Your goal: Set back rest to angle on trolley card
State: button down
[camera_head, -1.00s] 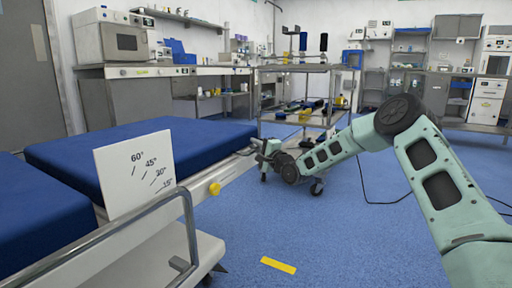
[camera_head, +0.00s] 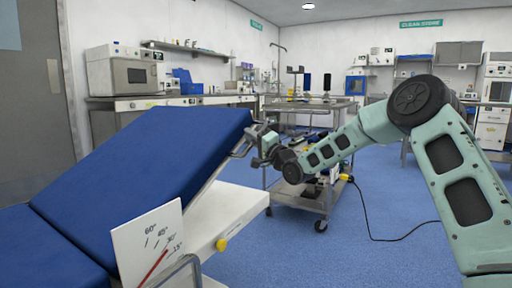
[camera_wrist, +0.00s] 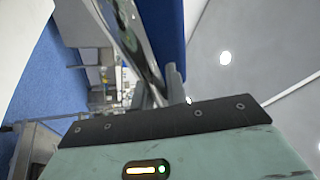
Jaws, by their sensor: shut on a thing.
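The blue back rest (camera_head: 150,150) is tilted up, its far end raised above the white table frame (camera_head: 235,205). My gripper (camera_head: 262,142) is shut on the grey side handle (camera_head: 241,148) at the raised end. In the wrist view the fingers (camera_wrist: 165,88) close around a grey bar beside the blue pad (camera_wrist: 163,30). The white angle plate (camera_head: 135,240) shows 60°, 45°, 30° and 15°. Its red pointer (camera_head: 152,268) ends close to the 30° mark; the exact reading is hard to tell. I cannot make out a card on the trolley.
A metal trolley (camera_head: 312,104) with shelves stands behind my forearm, close to my gripper. A yellow knob (camera_head: 221,245) is on the table's side. A black cable (camera_head: 375,225) lies on the blue floor, which is clear at the right. A counter with a microwave (camera_head: 125,70) is behind.

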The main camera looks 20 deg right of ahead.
jog(key=shift+s+a+r+n, duration=0.2)
jog(key=shift+a+r, duration=0.1)
jog(key=shift+r, duration=0.3)
jog(key=shift+s+a+r+n, duration=0.2)
jog(key=shift+a+r, duration=0.05)
jog(key=shift+r, duration=0.3)
jog(key=c, duration=1.7)
grip_release()
jog(key=shift+s+f+p, duration=0.1)
jog(key=shift+p, duration=0.2)
jog(key=p+v, duration=0.4)
jog(key=v, duration=1.3)
jog(key=shift+d, duration=0.25)
jog(key=shift+a, duration=0.1)
